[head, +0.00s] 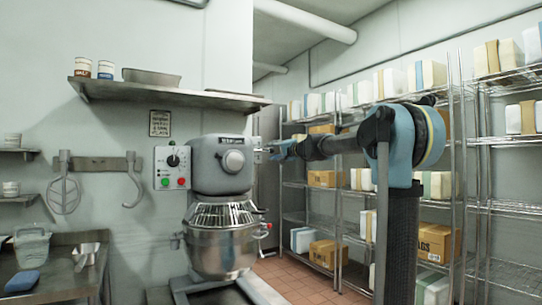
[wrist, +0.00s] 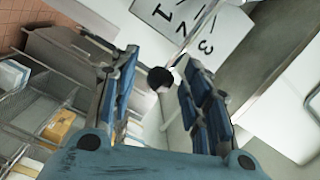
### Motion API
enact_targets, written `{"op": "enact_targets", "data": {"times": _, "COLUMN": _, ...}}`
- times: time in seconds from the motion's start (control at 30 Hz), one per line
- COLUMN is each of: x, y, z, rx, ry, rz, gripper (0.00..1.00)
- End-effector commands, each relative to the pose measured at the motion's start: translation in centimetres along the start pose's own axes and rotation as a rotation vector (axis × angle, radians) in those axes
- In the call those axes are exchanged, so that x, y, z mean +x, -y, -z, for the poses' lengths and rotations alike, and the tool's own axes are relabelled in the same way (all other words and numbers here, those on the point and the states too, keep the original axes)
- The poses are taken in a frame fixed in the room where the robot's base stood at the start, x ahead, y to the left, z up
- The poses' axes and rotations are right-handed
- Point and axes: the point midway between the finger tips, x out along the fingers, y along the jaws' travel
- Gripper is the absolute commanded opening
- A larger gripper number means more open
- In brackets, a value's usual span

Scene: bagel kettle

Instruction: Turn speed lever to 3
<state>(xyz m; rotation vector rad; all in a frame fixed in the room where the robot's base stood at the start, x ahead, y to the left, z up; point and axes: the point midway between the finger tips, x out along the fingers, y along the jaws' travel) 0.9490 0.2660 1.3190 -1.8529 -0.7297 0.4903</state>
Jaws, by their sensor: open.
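The speed lever is a thin metal rod ending in a black ball knob (wrist: 160,78) in the wrist view. Behind it is a white plate (wrist: 197,32) with black numbers; a 1 and a 3 are readable. I cannot tell exactly which mark the rod points at. My gripper (wrist: 158,92) is open, its two blue-padded fingers on either side of the knob in the picture; contact is not clear. In the head view my gripper (head: 268,150) is at the right side of the grey mixer's head (head: 220,175), where the lever is too small to make out.
The mixer's steel bowl with wire guard (head: 222,250) sits below. A wall box (head: 172,167) with a dial and red and green buttons is at left. A shelf (head: 165,94) is above. Wire racks (head: 335,215) with boxes stand at right.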

Motion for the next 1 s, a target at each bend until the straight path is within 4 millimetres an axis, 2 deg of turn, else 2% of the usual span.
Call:
{"op": "enact_targets", "data": {"times": 0.17, "x": 1.20, "y": 0.01, "z": -0.05, "rx": 0.000, "ry": 0.001, "rz": 0.001, "gripper": 0.43}}
{"op": "enact_targets", "data": {"times": 0.5, "x": 1.39, "y": -0.01, "z": -0.03, "rx": 0.000, "ry": 0.000, "rz": 0.000, "gripper": 0.43}}
{"op": "enact_targets", "data": {"times": 0.7, "x": 1.38, "y": -0.01, "z": -0.03, "rx": 0.000, "ry": 0.000, "rz": 0.000, "gripper": 0.00}}
{"op": "enact_targets", "data": {"times": 0.87, "x": 1.37, "y": 0.06, "z": 0.00, "rx": -0.009, "ry": 0.001, "rz": -0.001, "gripper": 0.00}}
{"op": "enact_targets", "data": {"times": 1.0, "x": 1.40, "y": 0.94, "z": 0.29, "rx": -0.096, "ry": 0.007, "rz": -0.015, "gripper": 0.00}}
